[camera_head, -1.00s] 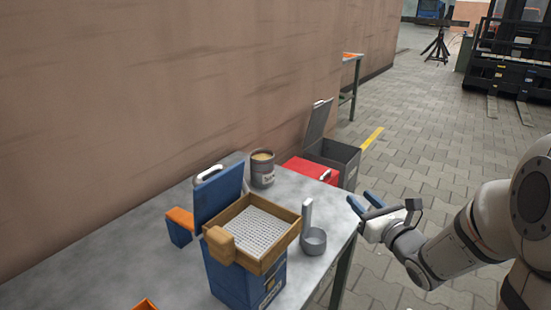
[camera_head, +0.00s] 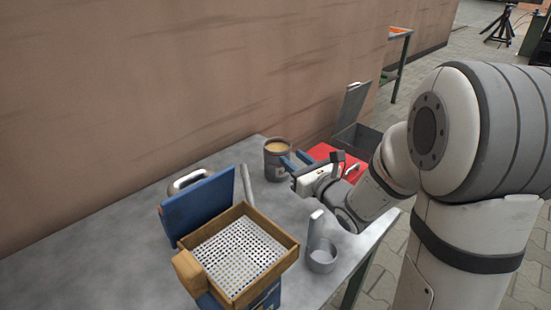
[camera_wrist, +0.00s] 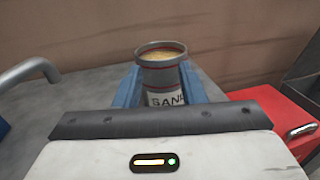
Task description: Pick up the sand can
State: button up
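The sand can (camera_head: 276,165) is a grey, open-topped can filled with tan sand, standing upright on the grey table near the wall. In the wrist view the can (camera_wrist: 163,78) shows its dark rim and a white label reading "SAND". My gripper (camera_head: 291,157) is open at table height, on the right side of the can and pointing at it. In the wrist view its blue fingers (camera_wrist: 160,68) line up with the can's left and right sides. I cannot tell whether they touch it. The can's lower part is hidden behind my gripper.
A grey scoop (camera_head: 321,256) stands below my wrist.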

aim_at(279, 145)
jog(key=shift+o, duration=1.4)
jog(key=shift+a, duration=0.1)
jog(key=shift+o, duration=1.4)
jog(key=shift+w+a+f, duration=0.1)
jog(key=shift+w+a, duration=0.25)
jog(key=o, duration=0.7)
jog(key=x, duration=0.3)
jog(key=b+x, duration=0.1)
jog(key=x, duration=0.3)
jog(key=shift+w+d, duration=0.1)
jog(key=shift+d, duration=0.15)
jog(key=shift+c, duration=0.2)
jog(key=shift+c, duration=0.4)
jog(key=c, duration=1.3)
